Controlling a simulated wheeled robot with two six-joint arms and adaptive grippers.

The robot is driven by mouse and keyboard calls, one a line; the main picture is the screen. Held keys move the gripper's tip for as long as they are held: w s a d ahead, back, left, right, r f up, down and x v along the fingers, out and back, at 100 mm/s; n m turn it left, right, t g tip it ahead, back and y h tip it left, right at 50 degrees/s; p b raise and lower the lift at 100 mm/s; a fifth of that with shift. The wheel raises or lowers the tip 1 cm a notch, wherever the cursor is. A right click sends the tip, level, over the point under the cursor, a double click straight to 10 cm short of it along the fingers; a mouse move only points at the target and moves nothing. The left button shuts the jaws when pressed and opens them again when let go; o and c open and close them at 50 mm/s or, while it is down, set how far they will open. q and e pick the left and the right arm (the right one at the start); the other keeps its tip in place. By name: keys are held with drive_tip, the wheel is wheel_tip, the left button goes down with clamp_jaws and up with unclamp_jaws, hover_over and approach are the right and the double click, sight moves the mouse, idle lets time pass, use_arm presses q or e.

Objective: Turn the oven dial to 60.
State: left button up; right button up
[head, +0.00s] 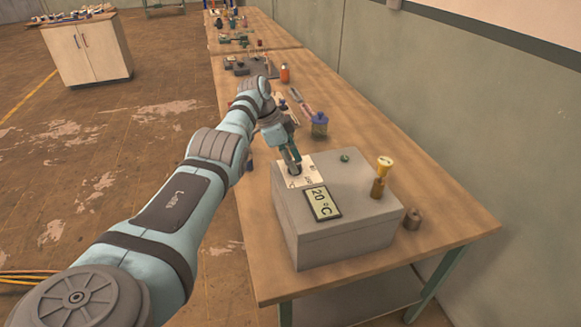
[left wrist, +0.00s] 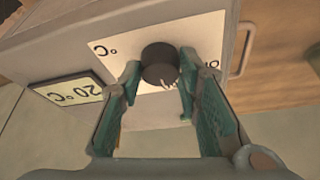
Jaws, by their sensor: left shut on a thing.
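The oven (head: 335,245) is a grey box on the near end of the wooden bench. Its display (head: 322,204) reads 20 °C. The dark round dial (left wrist: 160,63) sits on a white label plate (left wrist: 208,42) with printed marks, beside the display. My left gripper (head: 293,167) reaches down to the dial and is shut on it, one green finger on each side in the left wrist view. In the head view the gripper mostly hides the dial. The dial's exact setting is too small to read. My right gripper is not in view.
A yellow-topped item (head: 381,178) and a small green knob (head: 345,158) are on the oven's top. A blue-lidded jar (head: 319,124) and an orange bottle (head: 285,73) stand farther back. The bench's right side is mostly clear.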

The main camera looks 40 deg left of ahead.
use_arm(q)
drive_tip(key=shift+d+f, duration=0.15)
drive_tip(key=shift+f, duration=0.05)
drive_tip(key=o, duration=1.1)
drive_tip(key=shift+w+d, duration=0.1)
drive_tip(key=shift+w, duration=0.1)
drive_tip(key=shift+s+r, duration=0.1)
drive_tip(key=shift+r, duration=0.05)
drive_tip(key=v, duration=1.1)
drive_tip(key=shift+a+r, duration=0.2)
drive_tip(key=shift+r, duration=0.1)
